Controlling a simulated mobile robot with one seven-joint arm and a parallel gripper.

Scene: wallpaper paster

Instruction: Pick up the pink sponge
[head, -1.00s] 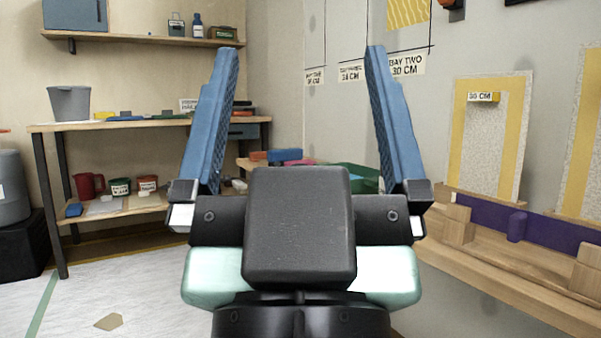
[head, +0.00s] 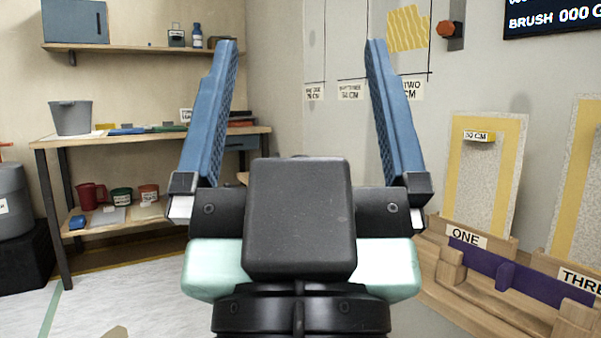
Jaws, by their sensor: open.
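My gripper (head: 302,45) fills the middle of the head view, with its two blue ribbed fingers pointing up and spread wide apart. Nothing is between the fingers. I see no pink sponge now. The area behind my gripper's dark body is hidden, and only a sliver of a low wooden surface (head: 243,178) shows at its left side.
A workbench (head: 60,141) at the left holds a grey bucket (head: 70,118) and flat coloured items. A wooden rack with a purple bar (head: 490,262) stands at the right by the wall.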

